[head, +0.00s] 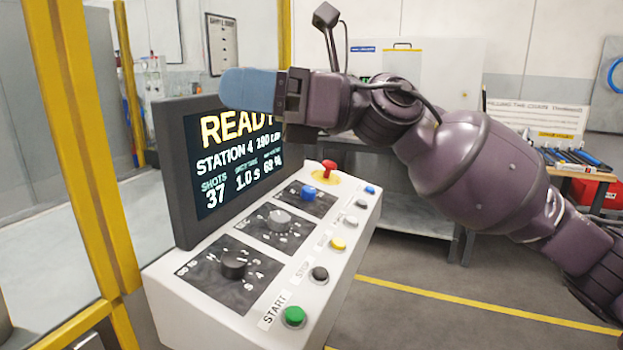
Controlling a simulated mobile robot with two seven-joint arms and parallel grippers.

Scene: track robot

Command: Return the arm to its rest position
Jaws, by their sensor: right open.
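My right arm comes in from the right, and its gripper (250,90) is in front of the upper part of the display screen (192,170). Its blue fingers point left and overlap in this view, so the gap between them is hard to see. No object shows in the gripper. The screen reads READY, Station 4, and the gripper covers part of its top edge. I cannot tell whether the gripper touches the screen. My left gripper is not in view.
Below the screen, a white console (338,270) carries dark knobs, a green START button (294,316) and a red mushroom button (328,168). Yellow posts (88,150) stand at left. Behind are a white cabinet (440,70) and a tool bench (570,170). Open floor lies at lower right.

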